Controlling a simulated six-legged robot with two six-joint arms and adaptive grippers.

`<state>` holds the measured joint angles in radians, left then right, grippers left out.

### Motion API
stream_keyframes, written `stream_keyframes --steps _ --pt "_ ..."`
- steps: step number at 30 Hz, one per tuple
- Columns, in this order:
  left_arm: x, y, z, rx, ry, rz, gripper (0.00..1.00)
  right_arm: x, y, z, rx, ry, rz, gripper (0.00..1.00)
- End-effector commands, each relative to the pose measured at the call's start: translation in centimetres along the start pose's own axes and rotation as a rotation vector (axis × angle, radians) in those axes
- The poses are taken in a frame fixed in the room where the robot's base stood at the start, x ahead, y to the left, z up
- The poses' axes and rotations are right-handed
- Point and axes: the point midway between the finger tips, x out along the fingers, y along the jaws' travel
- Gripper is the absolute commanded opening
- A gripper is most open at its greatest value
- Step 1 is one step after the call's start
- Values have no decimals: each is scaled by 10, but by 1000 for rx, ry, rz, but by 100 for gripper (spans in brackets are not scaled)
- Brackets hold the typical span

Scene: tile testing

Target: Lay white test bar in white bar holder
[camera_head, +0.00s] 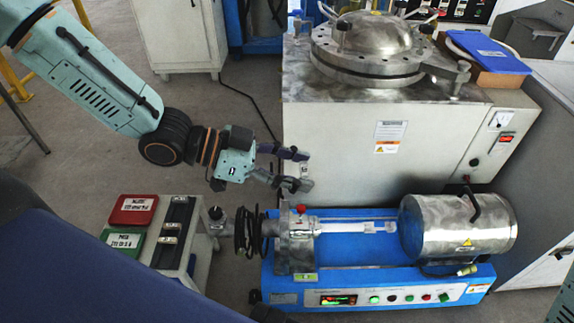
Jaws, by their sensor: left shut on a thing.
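My left gripper (304,172) is shut on a small pale thing between its fingertips, most likely the white test bar; it is hard to make out against the pale cabinet behind. The gripper is above the left part of the blue tube-furnace machine, above a red knob (301,208). The white bar holder (372,227) is the pale arm reaching from the metal flange toward the furnace cylinder, and it lies below and to the right of my gripper. My right gripper is out of view.
The steel furnace cylinder (458,224) stands on the right of the blue base (360,262). A large pale cabinet (350,140) with a domed steel lid stands behind. A small stand with red (133,210) and green (122,240) boxes is at left.

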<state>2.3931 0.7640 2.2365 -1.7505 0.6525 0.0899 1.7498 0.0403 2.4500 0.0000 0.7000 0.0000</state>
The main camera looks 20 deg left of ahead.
Motion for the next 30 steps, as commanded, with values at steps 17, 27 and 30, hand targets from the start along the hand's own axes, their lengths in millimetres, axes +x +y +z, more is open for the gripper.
stream_keyframes --steps 17,27,30 --pt "34 25 -47 124 -5 299 29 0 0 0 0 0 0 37" --pt "52 38 -74 190 -2 460 29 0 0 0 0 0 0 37" --pt "54 40 -78 199 -1 484 29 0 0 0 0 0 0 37"
